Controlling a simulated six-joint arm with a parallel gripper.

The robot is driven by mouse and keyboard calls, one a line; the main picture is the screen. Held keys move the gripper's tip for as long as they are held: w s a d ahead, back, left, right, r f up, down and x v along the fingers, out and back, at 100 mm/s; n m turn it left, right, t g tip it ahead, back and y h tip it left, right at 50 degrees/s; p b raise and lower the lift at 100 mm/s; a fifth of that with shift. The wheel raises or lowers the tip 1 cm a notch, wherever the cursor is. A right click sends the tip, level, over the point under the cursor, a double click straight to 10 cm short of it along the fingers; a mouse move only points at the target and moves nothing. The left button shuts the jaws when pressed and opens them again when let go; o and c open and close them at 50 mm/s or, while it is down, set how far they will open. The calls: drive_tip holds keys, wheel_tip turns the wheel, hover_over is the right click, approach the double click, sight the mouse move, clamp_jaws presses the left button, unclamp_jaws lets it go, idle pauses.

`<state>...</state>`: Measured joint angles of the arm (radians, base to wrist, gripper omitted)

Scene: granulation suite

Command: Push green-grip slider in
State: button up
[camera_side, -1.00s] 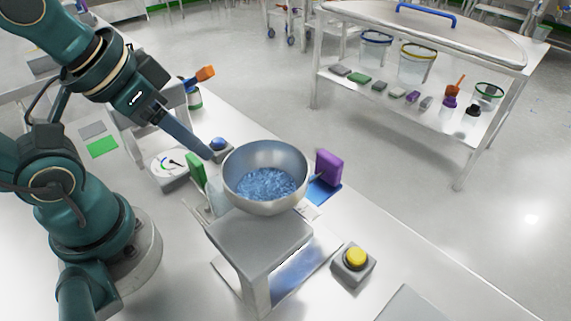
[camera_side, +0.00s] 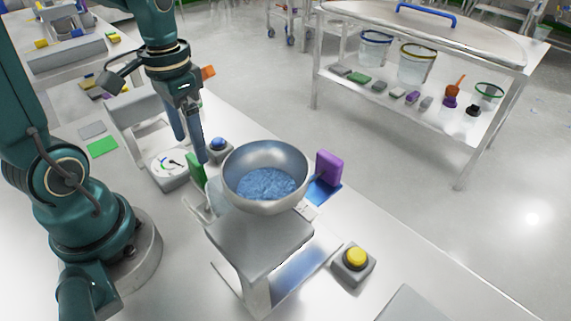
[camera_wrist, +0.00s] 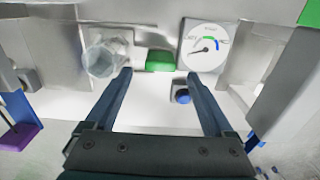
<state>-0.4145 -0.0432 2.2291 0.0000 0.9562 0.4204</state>
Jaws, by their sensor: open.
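The green grip (camera_side: 196,169) of the slider stands between the dial and the metal bowl in the side view, partly hidden by a finger of my gripper. In the wrist view the green grip (camera_wrist: 160,61) lies just ahead of the fingertips, roughly centred between them. My gripper (camera_side: 189,149) points down beside the green grip, and in the wrist view my gripper (camera_wrist: 158,74) is open with nothing between its fingers. Contact between finger and grip cannot be told. A purple grip (camera_side: 328,165) stands on a blue plate beyond the bowl.
The metal bowl (camera_side: 240,193) with blue granules sits above a grey stand (camera_side: 262,236). A white dial (camera_side: 168,163) is left of the green grip. A blue button (camera_side: 219,145) is close behind it. A yellow button (camera_side: 355,258) stands at the right front.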

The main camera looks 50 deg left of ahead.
sight(194, 159)
drive_tip(key=shift+f, duration=2.5)
drive_tip(key=shift+c, duration=0.3)
clamp_jaws()
